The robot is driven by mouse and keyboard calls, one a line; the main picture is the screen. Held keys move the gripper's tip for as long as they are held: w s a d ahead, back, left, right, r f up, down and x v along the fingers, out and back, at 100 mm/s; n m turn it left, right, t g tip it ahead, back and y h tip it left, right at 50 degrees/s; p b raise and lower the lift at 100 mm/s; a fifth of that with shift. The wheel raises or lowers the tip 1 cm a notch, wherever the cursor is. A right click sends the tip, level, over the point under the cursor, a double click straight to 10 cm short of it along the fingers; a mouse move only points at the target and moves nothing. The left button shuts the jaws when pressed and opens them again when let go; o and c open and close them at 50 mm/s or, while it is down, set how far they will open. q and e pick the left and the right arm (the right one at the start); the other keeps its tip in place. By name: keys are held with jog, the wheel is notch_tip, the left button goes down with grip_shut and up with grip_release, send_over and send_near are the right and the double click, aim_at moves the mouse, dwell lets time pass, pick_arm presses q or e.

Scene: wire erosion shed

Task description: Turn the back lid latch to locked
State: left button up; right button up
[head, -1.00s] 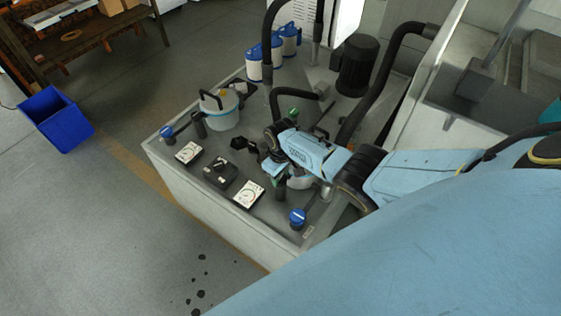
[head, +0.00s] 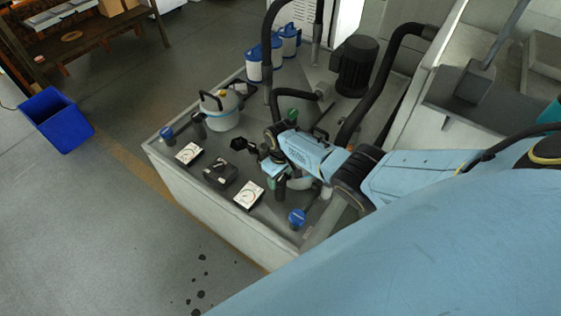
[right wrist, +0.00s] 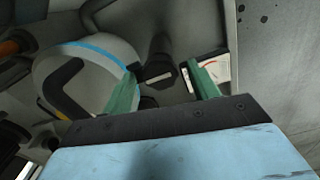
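A dark latch-like piece with a pale end (right wrist: 160,72) lies between the fingertips of my right gripper (right wrist: 162,82) in the right wrist view. The green fingers stand apart on either side of it; I cannot tell whether they touch it. Beside it at left is a round grey lid with a blue rim (right wrist: 100,48) and a black handle (right wrist: 68,92). In the head view my right gripper (head: 272,170) is low over the grey tank top, partly hiding a pot under it. Another white pot with a black handle (head: 221,108) stands farther back, beside a black post (head: 199,125). My left gripper is out of view.
White dial gauges (head: 188,153) (head: 249,195) and a black box (head: 220,174) line the tank top's near edge. Blue knobs (head: 167,132) (head: 297,217) stand near its corners. Thick black hoses (head: 381,80), a motor (head: 357,66) and blue-white canisters (head: 253,65) stand behind.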

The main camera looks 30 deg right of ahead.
aim_at(280, 178)
jog(key=shift+r+p, duration=0.35)
jog(key=shift+r, duration=0.2)
notch_tip(280, 178, up, 12)
jog(key=p, duration=0.4)
jog(key=shift+r, duration=0.15)
